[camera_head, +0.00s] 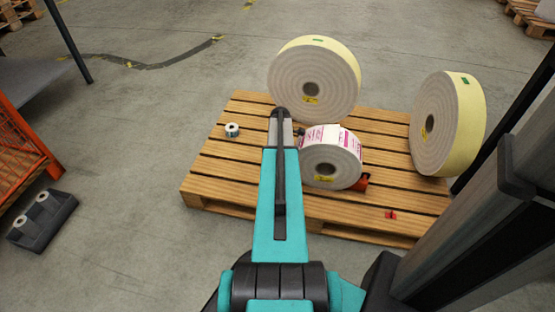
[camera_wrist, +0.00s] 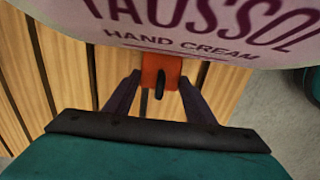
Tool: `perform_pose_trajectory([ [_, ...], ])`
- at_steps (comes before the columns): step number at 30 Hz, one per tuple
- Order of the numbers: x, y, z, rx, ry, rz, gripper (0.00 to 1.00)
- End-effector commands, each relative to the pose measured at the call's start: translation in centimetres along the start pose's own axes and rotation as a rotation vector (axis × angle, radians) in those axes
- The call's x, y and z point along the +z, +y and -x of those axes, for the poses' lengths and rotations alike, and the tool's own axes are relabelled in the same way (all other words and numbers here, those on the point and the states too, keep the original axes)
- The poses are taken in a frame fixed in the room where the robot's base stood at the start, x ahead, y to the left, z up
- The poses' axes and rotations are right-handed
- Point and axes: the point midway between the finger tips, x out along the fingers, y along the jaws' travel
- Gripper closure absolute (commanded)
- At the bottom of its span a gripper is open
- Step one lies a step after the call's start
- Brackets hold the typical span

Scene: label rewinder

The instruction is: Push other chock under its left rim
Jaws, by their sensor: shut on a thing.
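A white label roll with pink print (camera_head: 330,160) stands on edge on the wooden pallet (camera_head: 226,180). In the wrist view its printed surface (camera_wrist: 190,30) fills the top, with "HAND CREAM" lettering. An orange chock (camera_head: 361,183) sits at the roll's lower right rim. Another orange chock (camera_wrist: 160,66) is between the fingers of my gripper (camera_wrist: 158,88) in the wrist view, right below the roll's printed edge. My gripper is shut on this chock. Whether the chock touches the roll cannot be told. In the head view my arm hides this chock.
Two large cream rolls stand at the pallet's back (camera_head: 312,80) and right (camera_head: 450,125). A small roll (camera_head: 231,130) is at the pallet's left and a small red piece (camera_head: 391,215) at the front right. A dark post (camera_head: 500,210) rises at right.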

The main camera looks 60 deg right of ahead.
Motion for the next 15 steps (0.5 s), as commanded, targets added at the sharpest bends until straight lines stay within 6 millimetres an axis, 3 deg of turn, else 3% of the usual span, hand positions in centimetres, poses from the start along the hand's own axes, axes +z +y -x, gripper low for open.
perform_pose_trajectory([
  [11,0.21,0.01,0.01,0.0,0.0,0.0,0.73],
  [12,0.21,0.01,0.02,0.0,0.0,0.0,0.49],
  [15,0.2,0.01,0.02,0.0,0.0,0.0,0.32],
])
